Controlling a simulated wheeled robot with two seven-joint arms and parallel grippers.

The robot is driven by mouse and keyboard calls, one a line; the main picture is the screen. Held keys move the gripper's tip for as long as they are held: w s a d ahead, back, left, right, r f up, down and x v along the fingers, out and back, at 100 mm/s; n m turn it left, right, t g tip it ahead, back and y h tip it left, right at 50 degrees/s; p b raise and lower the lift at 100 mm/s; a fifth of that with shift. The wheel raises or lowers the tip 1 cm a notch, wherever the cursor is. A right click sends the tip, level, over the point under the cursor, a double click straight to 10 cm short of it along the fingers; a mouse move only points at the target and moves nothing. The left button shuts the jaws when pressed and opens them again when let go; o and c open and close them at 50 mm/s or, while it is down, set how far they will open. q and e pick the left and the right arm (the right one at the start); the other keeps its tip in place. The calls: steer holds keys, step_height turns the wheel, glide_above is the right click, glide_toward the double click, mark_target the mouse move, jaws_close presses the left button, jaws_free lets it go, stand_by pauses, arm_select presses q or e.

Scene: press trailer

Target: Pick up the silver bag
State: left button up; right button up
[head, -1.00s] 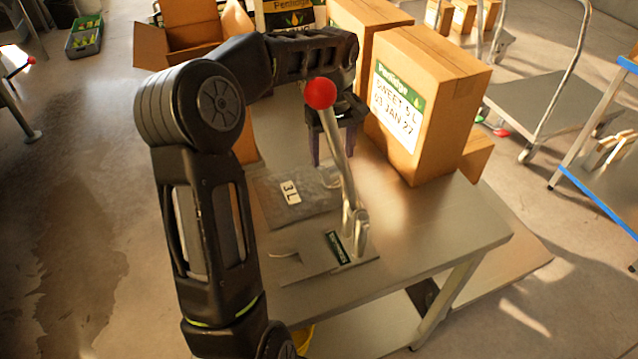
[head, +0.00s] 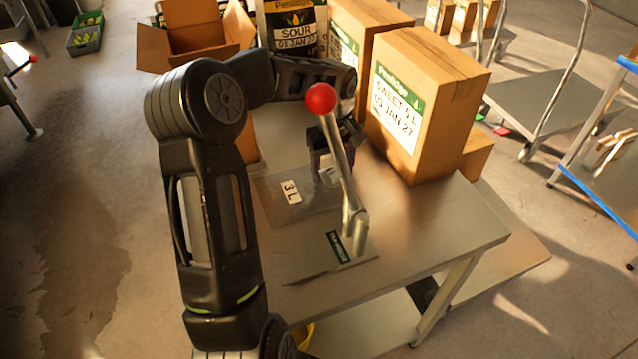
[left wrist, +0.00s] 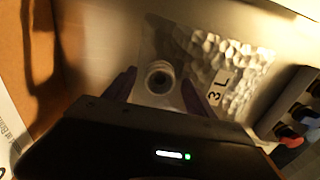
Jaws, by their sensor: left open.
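The silver bag (head: 310,203) lies flat on the metal table, its white "3 L" label facing up. It also shows in the left wrist view (left wrist: 235,68), shiny and crumpled, with a round spout or cap near one end. My left gripper (head: 327,180) is over the far right end of the bag, pointing down. In the left wrist view its open fingers (left wrist: 158,92) are on either side of the round spout. Contact with it cannot be told. The lever partly hides the gripper in the head view. My right gripper is not in view.
A lever press with a red ball handle (head: 321,98) stands just in front of the gripper. Cartons (head: 440,85) stand close at its right and behind. An open carton (head: 195,45) is at the back left. The table's front right (head: 440,225) is clear.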

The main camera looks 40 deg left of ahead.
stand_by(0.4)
arm_select(q)
jaws_close()
stand_by(0.5)
step_height(320, 180, up, 10)
steer(key=b, duration=0.1)
stand_by(0.5)
stand_by(0.6)
